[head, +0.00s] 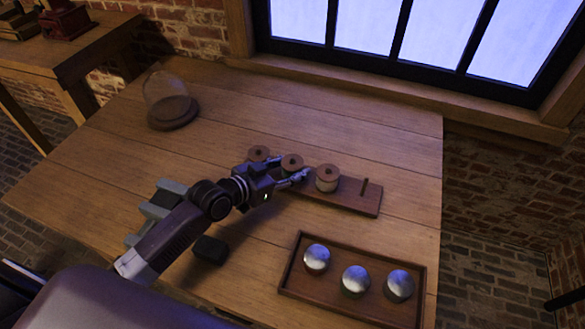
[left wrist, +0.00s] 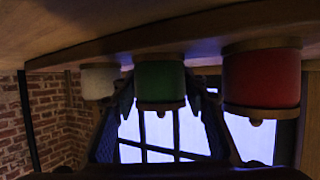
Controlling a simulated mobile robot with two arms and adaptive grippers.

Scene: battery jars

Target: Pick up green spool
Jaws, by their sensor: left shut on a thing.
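The green spool (left wrist: 160,82) sits between the two fingers of my left gripper (head: 293,174) in the left wrist view, which shows the scene upside down. In the head view it is the middle spool, with its brown top (head: 291,160) showing and its body partly hidden by the fingers. My left gripper is shut on it. The spool still appears to be at the wooden rack (head: 345,197), in line with its neighbours. My right gripper is not in view.
The white spool (head: 327,182) stands close on the right and the red spool (left wrist: 262,80) on the other side. An empty peg (head: 364,187) is at the rack's right end. A tray (head: 345,308) with silver-lidded jars is in front. A glass dome (head: 168,97) stands back left.

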